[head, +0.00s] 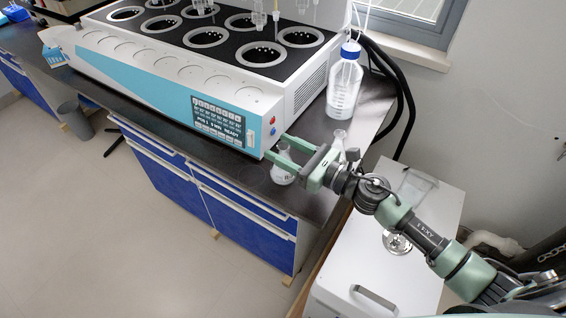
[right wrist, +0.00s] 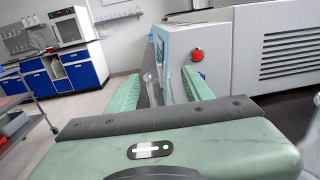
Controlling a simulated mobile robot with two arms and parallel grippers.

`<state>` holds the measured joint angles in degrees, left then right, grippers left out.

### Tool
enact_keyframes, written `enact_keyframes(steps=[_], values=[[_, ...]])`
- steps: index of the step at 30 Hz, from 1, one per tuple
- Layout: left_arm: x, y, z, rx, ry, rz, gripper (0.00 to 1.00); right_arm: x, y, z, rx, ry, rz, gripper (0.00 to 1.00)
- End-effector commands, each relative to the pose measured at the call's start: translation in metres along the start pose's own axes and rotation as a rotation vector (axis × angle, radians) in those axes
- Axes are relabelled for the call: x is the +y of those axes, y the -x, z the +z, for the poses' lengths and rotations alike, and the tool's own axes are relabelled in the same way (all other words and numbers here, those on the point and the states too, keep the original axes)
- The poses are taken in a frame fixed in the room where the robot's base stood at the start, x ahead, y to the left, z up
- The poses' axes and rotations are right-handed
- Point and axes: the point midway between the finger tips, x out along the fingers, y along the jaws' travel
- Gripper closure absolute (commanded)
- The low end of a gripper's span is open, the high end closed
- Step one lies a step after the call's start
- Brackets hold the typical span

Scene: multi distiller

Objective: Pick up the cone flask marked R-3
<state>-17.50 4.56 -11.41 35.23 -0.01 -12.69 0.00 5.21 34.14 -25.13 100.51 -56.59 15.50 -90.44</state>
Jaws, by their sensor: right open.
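A clear cone flask (head: 283,175) stands upright on the dark bench near its front edge, in front of the distiller's right end. Its marking is too small to read, so I cannot tell if it is R-3. My right gripper (head: 277,148) is open, its green fingers level and reaching left at the flask's neck. In the right wrist view, clear glass (right wrist: 151,90) shows between the open fingers (right wrist: 160,75), with the palm hiding its lower part. A second small flask (head: 340,138) stands behind the gripper. My left gripper is not in view.
The white and blue distiller (head: 255,102) stands close beyond the fingertips; its red button (right wrist: 197,55) shows in the wrist view. A large blue-capped bottle (head: 344,88) stands at the back right. A white cabinet (head: 400,270) is below my right arm.

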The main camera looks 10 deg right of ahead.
Motion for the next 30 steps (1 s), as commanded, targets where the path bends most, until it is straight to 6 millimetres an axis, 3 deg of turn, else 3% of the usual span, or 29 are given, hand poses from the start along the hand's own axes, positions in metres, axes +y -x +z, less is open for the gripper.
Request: enact_keyframes(steps=[3, 6, 12, 30], values=[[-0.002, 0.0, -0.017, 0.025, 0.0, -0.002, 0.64, 0.0, -0.001, 0.0, 0.0, 0.001, 0.0, 0.49], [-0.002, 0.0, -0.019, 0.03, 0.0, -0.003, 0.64, 0.0, -0.001, 0.0, 0.0, 0.0, 0.0, 0.49], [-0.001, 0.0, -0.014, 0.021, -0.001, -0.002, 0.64, 0.0, -0.001, 0.0, 0.0, 0.0, 0.0, 1.0], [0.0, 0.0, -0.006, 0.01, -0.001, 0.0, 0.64, 0.0, 0.0, 0.0, 0.0, 0.0, -0.001, 1.0]])
